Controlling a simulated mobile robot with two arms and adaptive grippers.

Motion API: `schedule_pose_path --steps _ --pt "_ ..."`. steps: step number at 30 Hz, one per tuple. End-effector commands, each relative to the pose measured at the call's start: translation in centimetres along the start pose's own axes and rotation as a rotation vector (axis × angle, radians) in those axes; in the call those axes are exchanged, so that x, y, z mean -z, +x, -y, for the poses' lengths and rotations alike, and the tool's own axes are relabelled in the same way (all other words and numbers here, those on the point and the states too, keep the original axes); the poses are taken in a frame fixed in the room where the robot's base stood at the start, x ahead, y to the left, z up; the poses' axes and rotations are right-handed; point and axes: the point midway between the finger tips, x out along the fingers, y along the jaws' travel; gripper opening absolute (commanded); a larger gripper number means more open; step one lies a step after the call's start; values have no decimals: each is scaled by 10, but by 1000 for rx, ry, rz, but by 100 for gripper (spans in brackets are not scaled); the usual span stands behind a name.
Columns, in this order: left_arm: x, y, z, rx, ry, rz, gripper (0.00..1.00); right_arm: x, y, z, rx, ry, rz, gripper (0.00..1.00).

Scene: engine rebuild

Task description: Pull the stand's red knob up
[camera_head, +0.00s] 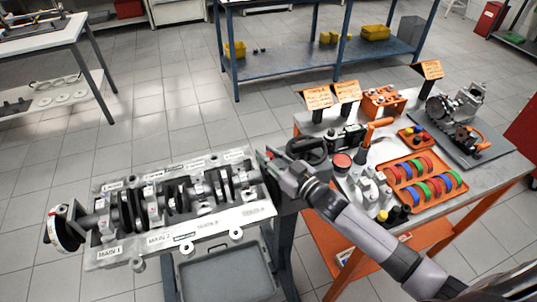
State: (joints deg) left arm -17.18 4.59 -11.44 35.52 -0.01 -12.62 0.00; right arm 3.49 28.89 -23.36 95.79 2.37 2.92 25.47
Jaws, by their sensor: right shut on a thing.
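The engine block (200,227) with its crankshaft (130,205) lies on the stand (284,255), whose dark post shows below the block's right end. My right gripper (270,160) is at the right end of the block, at the head of the stand. It is shut on a small red part there, which I take to be the stand's red knob (269,153). Only a sliver of the knob shows; the gripper's dark body and fingers hide the rest. My left gripper is out of view.
A grey tray (247,290) sits low below the block. At right, a workbench (440,215) holds an orange tray (457,196) of coloured rings, bottles and engine parts (468,100). A blue shelf table (275,70) stands behind.

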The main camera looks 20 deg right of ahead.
Motion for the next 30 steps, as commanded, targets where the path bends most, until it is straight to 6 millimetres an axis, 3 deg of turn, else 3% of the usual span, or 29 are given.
schedule_pose_path --steps 1,4,13,14,15,22,30 --pt "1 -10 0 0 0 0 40 11 0 0 0 0 -1 0" --pt "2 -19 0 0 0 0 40 20 0 0 0 0 -1 0" --pt "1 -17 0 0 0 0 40 22 1 -1 0 -1 -7 0" --pt "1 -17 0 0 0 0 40 22 1 -1 0 -1 -8 22" --pt "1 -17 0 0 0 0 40 22 1 -1 0 -1 -8 25" --pt "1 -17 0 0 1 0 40 20 0 -1 0 0 -4 40" --pt "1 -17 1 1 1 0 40 19 0 0 -1 0 -1 41"
